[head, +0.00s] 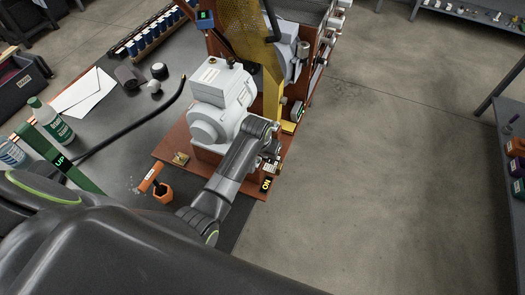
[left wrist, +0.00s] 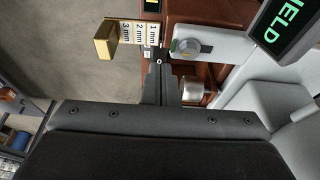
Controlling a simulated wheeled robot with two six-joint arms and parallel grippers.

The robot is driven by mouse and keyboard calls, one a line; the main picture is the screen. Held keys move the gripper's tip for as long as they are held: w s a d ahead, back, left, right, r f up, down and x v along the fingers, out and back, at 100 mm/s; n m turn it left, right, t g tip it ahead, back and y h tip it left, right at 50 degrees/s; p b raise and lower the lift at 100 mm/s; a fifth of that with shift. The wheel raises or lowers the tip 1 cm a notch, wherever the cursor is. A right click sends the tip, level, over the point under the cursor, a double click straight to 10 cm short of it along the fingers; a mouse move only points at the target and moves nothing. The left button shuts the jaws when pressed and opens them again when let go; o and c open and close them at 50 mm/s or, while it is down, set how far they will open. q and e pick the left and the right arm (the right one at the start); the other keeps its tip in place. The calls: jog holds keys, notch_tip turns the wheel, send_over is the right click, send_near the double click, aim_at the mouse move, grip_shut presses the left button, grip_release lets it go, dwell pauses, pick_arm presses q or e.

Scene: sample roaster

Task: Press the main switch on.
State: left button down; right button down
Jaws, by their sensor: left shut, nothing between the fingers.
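I cannot clearly make out the main switch itself. My left gripper (head: 270,150) is over the right side of the base, just behind the sign, and its arm hides part of that side. In the left wrist view my left gripper (left wrist: 158,62) is shut and empty. Its tips are beside a white plate with a round grey knob (left wrist: 187,46); I cannot tell whether they touch anything. My right gripper is not in view.
A brass block (left wrist: 104,40) with a millimetre scale (left wrist: 138,33) is left of the fingertips. A metal cylinder (left wrist: 192,89) and a green-lettered display (left wrist: 283,22) are to the right. Open floor (head: 380,160) lies right of the machine.

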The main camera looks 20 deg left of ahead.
pick_arm(q)
jog(key=shift+s+r, duration=0.85)
jog(key=shift+r, duration=0.3)
